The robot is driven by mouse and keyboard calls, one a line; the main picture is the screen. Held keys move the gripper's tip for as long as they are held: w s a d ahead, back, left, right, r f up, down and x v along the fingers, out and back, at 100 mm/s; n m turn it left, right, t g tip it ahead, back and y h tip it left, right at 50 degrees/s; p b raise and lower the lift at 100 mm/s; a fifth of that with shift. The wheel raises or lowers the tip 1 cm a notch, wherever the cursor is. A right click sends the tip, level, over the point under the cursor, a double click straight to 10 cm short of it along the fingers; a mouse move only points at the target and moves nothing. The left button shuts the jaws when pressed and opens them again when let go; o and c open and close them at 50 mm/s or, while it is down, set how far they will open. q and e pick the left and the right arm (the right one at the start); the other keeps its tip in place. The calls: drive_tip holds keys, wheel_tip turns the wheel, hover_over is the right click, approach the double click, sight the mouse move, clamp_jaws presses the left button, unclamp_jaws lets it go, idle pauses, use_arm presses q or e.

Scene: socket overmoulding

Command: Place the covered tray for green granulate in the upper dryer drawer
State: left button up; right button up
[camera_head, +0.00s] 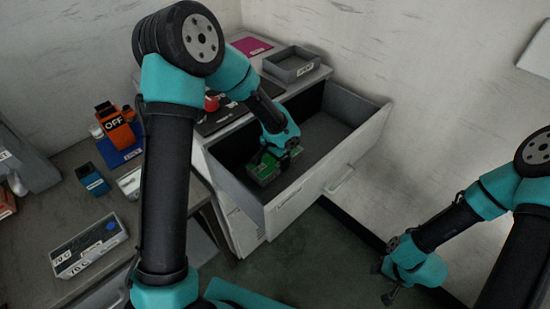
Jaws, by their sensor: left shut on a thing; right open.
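The upper dryer drawer (331,151) is pulled open at the centre, with a grey front panel and a handle. A green tray (264,170) is inside the drawer space, near its front left corner. My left gripper (272,155) reaches down into the drawer and is shut on the green tray. The gripper and arm hide part of the tray, so I cannot tell whether it touches the drawer floor. My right gripper (389,287) is open and empty at the lower right, away from the drawer.
On the dryer top are an empty grey tray (291,65), a pink mat (250,46) and a red object (211,101). A wall stands behind the drawer.

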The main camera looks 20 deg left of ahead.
use_arm(q)
drive_tip(key=o, duration=0.9)
drive_tip(key=shift+o, duration=0.2)
drive_tip(key=shift+r, duration=0.1)
wheel_tip(320, 180, up, 12)
